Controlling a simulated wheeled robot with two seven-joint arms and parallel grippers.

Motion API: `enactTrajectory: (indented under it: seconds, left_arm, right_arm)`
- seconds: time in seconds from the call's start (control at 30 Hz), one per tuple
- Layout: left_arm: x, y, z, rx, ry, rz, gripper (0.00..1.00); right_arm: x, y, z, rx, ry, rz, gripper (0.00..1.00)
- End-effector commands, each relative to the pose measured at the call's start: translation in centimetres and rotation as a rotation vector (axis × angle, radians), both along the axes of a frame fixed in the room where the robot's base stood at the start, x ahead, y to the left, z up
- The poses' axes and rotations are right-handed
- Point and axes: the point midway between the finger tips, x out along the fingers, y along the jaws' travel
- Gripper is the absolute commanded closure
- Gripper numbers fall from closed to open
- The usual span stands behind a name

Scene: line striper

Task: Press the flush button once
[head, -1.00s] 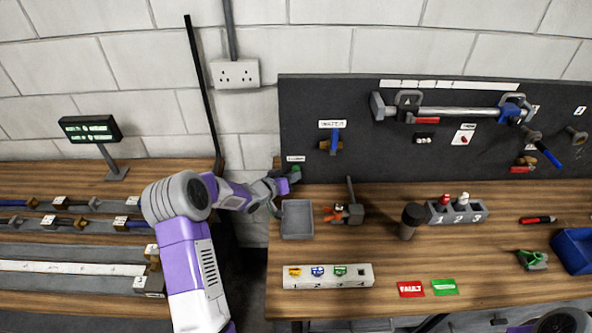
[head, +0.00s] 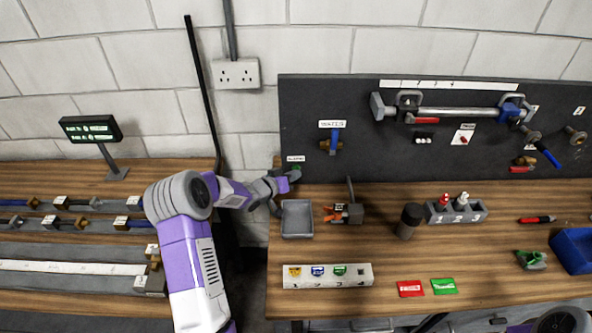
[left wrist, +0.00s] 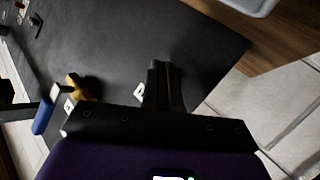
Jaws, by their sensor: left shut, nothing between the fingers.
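The green flush button (head: 297,168) is on the lower left of the dark upright panel, just below a small white label (head: 296,158). It shows only in part, behind my left gripper. My left gripper (head: 291,175) is shut and empty, with its tips right at the button. I cannot tell whether they touch it. In the left wrist view the shut fingers (left wrist: 163,85) point at the dark panel, and the button is hidden there. My right gripper is out of view; only part of that arm shows at the bottom right.
A blue-handled water valve (head: 334,142) is on the panel to the right of the button. A grey tray (head: 297,232) and a small clamp-like tool (head: 350,213) are on the bench below. A black pole (head: 203,85) leans against the wall at left.

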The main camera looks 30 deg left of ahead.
Motion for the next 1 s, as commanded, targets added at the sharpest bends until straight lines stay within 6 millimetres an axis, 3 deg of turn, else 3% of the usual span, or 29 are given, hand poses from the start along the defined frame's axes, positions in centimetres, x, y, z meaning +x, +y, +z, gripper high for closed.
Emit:
enactTrajectory:
  seconds: [0.67,1.0]
  left_arm:
    - [-1.5,-0.9,0.0,0.001,-0.001,0.0,1.0]
    - [-4.4,-2.6,0.0,0.0,0.0,0.0,1.0]
  right_arm:
    - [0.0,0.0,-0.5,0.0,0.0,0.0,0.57]
    - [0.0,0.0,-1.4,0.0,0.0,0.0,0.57]
